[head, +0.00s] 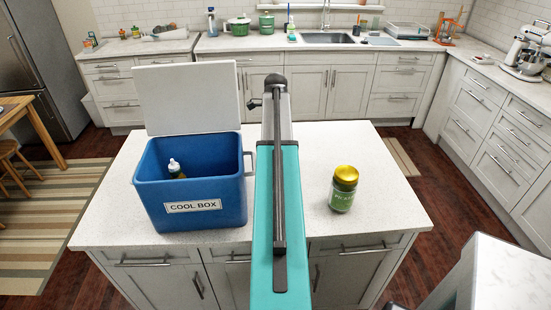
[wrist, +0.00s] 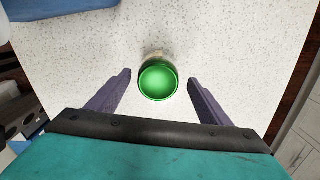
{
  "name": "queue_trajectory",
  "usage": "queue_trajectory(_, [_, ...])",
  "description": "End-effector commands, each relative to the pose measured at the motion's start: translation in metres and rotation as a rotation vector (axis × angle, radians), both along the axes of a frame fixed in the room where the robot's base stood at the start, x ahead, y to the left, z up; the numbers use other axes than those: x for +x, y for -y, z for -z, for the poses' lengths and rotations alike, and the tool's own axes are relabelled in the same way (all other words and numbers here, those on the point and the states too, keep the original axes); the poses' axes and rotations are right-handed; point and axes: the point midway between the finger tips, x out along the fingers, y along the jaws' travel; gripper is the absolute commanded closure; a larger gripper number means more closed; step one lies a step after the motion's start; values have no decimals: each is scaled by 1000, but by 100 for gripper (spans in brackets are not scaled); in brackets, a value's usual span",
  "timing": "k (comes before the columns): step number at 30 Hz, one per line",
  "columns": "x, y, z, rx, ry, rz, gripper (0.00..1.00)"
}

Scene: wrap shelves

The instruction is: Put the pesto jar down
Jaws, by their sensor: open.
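In the wrist view the pesto jar (wrist: 158,81), seen from above by its round green lid, stands upright on the pale speckled worktop. Its label does not show. My gripper (wrist: 160,77) is open, with one purple finger on each side of the jar and a visible gap on both sides. In the head view I do not make out this jar or my fingers; my teal and grey arm covers the middle of the island.
On the island (head: 290,150) stand an open blue cool box (head: 190,190) at left, with a small bottle (head: 176,169) inside, and a gold-lidded jar (head: 343,190) with a green label at right. Free worktop lies around that jar. Counters line the back and right.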

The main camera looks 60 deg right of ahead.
Motion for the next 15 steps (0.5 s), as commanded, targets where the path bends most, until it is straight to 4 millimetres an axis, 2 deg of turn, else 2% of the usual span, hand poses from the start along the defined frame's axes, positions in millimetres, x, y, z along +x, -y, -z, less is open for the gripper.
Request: queue_trajectory(15, [0,-4,38,2,-1,1,28])
